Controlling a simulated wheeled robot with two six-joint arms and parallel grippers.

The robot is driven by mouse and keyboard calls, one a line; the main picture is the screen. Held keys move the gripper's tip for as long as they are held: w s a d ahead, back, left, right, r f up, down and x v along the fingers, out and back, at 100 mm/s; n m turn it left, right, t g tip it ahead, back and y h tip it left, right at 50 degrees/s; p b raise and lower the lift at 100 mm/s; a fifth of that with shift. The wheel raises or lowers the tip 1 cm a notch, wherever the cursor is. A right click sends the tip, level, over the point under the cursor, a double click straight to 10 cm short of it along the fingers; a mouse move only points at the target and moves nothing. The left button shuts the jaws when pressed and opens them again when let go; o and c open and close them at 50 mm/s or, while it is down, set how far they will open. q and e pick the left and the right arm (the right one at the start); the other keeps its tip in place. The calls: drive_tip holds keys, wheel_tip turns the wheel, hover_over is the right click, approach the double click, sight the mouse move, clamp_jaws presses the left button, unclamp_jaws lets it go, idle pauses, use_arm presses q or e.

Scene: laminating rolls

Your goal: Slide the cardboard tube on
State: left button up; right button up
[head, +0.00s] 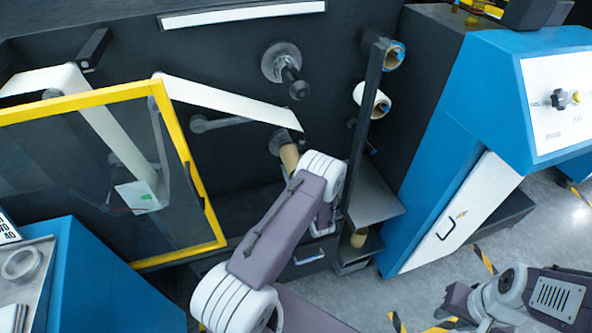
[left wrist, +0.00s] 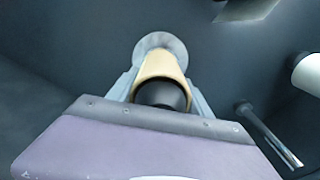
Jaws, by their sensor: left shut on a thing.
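The tan cardboard tube (left wrist: 155,65) is between my left gripper's two grey fingers (left wrist: 162,80) in the left wrist view. A pale round flange (left wrist: 150,45) on the dark machine wall is right behind the tube's far end. A black round shape (left wrist: 160,97) fills the tube's near opening; I cannot tell if it is a spindle end or shadow. In the head view the tube (head: 289,155) shows as a small tan piece beyond my left wrist, which hides the fingers. My right arm is at the lower right; its gripper is not visible.
A spindle with a grey flange (head: 282,62) juts out above. A white web (head: 220,100) hangs just above the tube. A rack (head: 369,110) with several rolls stands close at right. A yellow-framed guard (head: 190,170) is at left.

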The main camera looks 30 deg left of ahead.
idle(0.4)
use_arm(q)
drive_tip(key=o, duration=1.4)
drive_tip(key=shift+o, duration=0.2)
drive_tip(key=v, duration=0.9)
drive_tip(key=shift+d+f, duration=0.1)
